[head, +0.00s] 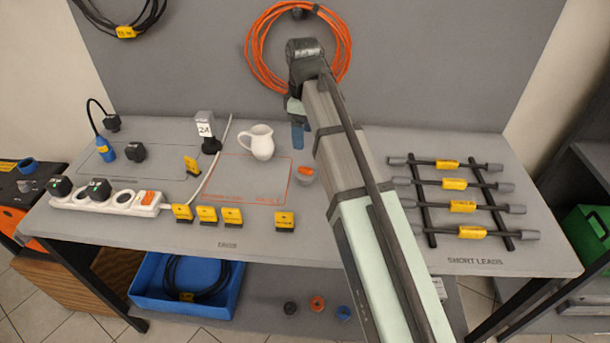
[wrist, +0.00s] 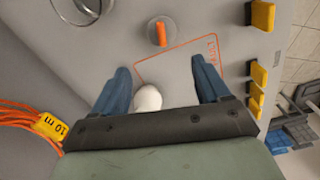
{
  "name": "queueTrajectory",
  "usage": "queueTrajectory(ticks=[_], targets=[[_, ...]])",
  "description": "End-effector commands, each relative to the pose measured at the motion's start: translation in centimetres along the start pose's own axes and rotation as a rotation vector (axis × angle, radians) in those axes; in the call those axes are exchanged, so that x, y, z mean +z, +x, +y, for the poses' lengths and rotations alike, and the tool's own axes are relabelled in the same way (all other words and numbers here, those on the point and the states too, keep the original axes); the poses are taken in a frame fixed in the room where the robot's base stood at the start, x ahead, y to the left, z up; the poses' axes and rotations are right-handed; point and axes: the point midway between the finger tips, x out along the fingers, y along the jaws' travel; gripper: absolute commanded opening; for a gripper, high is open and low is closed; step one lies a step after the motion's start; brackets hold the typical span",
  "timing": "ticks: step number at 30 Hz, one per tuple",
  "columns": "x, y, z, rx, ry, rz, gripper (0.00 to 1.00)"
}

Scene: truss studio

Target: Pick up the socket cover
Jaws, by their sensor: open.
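A small round grey piece with a raised orange bar, which looks like the socket cover (head: 306,174), sits on the grey bench by the right side of a red outlined area. In the wrist view the socket cover (wrist: 160,33) lies beyond my fingertips, roughly in line with the gap between them. My gripper (head: 298,137) hangs above the bench behind the cover, partly hidden by my arm. In the wrist view my gripper (wrist: 161,65) has its two blue fingers wide apart, with nothing held between them.
A white jug (head: 257,142) stands left of my gripper; its top shows between the fingers. A power strip (head: 105,199), several yellow-black blocks (head: 232,216) and a tester (head: 206,131) are left. Short leads (head: 463,206) on racks are right. An orange cable coil (head: 262,60) hangs behind.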

Motion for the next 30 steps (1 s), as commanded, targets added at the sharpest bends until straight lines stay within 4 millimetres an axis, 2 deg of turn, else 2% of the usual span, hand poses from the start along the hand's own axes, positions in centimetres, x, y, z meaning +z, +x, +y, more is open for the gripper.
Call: queueTrajectory(ticks=[5,13,18,30], targets=[[0.5,1.6,0.0,-0.004,0.005,-0.009,0.76],[0.5,5.7,-0.1,-0.004,0.004,-0.008,0.76],[0.4,7.6,-0.1,-0.003,0.004,-0.007,0.76],[0.5,9.4,-0.2,-0.002,0.004,-0.006,0.76]])
